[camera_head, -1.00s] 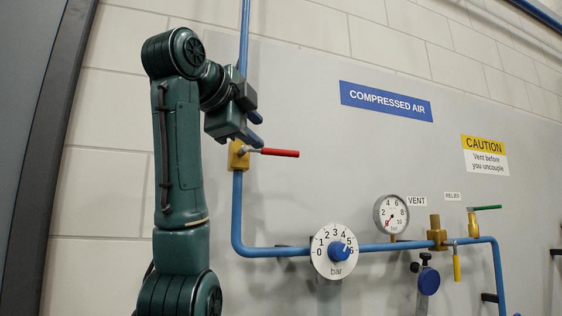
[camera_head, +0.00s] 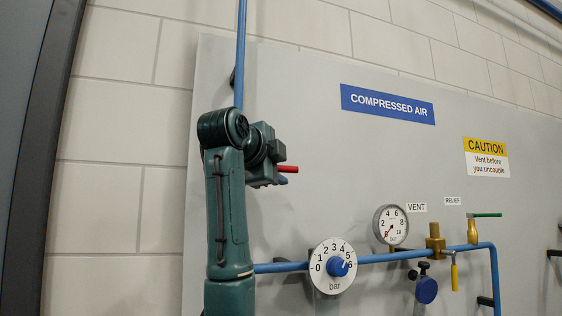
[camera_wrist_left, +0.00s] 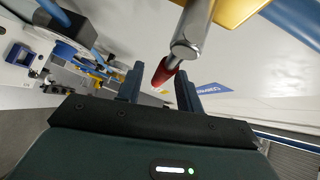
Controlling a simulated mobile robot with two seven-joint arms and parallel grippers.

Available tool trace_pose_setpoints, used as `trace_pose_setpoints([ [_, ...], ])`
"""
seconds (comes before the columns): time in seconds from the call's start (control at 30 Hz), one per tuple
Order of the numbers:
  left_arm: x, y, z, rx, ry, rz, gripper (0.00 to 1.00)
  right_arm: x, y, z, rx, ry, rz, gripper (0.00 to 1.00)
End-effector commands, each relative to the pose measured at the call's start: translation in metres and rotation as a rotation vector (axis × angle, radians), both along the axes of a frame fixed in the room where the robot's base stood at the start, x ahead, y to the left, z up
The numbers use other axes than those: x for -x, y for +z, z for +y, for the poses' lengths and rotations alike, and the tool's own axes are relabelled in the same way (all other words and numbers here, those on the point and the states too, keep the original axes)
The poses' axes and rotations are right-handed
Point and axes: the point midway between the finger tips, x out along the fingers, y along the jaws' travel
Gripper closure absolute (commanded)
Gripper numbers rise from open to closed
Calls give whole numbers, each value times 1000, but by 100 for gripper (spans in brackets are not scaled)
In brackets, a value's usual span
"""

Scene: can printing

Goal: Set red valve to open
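The red valve's handle shows in the head view as a short red tip (camera_head: 288,169) pointing right, roughly level. My left gripper (camera_head: 276,168) is in front of the valve and hides its body and most of the handle. In the left wrist view the handle's red end (camera_wrist_left: 161,74) and its metal lever (camera_wrist_left: 188,38) reach down toward the space between the fingers of my left gripper (camera_wrist_left: 160,88). The fingers are apart on either side of the red end, with gaps visible. A yellow brass valve body (camera_wrist_left: 228,12) shows at the top. My right gripper is not in view.
A blue pipe (camera_head: 380,257) runs along the grey panel (camera_head: 310,130).

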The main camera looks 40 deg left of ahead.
Motion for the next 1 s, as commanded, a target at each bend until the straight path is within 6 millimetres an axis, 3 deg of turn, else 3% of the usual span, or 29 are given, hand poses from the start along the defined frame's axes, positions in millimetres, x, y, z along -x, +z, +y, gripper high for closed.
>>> trace_pose_setpoints([
  [0.2, -13, -2, 4, 0, 1, 0, 64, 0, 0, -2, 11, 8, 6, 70],
  [0.47, -14, -2, 4, 0, 1, -1, 64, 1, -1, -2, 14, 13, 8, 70],
  [0.9, -14, -2, 4, 0, 0, -1, 100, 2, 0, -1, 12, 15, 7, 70],
  [1.0, -13, -2, 4, 0, 0, -1, 100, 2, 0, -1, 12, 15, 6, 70],
])
